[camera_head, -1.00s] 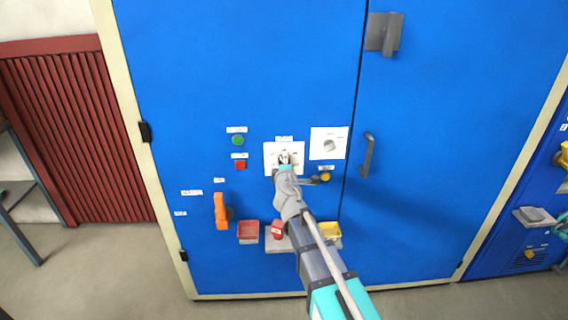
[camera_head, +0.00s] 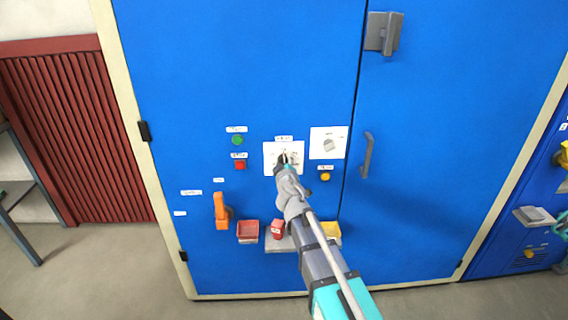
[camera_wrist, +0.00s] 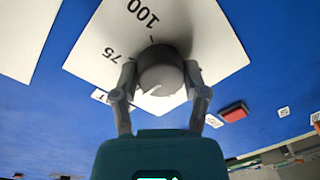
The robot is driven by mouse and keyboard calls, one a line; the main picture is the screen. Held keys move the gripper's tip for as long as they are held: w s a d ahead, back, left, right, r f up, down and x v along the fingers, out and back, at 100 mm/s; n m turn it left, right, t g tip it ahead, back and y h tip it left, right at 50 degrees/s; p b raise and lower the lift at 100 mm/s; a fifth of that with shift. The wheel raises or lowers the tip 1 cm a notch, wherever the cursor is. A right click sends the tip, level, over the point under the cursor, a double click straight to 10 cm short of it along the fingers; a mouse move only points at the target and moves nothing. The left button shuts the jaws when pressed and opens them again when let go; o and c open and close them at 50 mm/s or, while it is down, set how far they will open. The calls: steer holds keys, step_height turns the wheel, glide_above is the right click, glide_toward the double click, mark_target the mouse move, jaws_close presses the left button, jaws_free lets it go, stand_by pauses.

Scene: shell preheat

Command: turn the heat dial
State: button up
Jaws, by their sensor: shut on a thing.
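The heat dial (camera_wrist: 160,76) is a round grey knob with a white pointer mark on a white scale plate (camera_wrist: 204,22). The numbers 75 and 100 show on the plate in the wrist view. My gripper (camera_wrist: 160,88) has a finger on each side of the knob and is shut on it. In the head view my gripper (camera_head: 287,162) is at the white plate (camera_head: 269,147) on the blue cabinet and hides most of the dial.
A second white plate with a grey knob (camera_head: 329,145) is right of the dial. A green button (camera_head: 238,140) and a red button (camera_head: 240,165) are left, an orange handle (camera_head: 221,211) lower left. A yellow button (camera_head: 325,177) is lower right. Small bins (camera_head: 248,230) sit below.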

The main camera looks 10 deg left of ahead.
stand_by(0.3)
steer(key=o, duration=1.2)
steer(key=shift+c, duration=0.2)
steer(key=shift+n, duration=0.4)
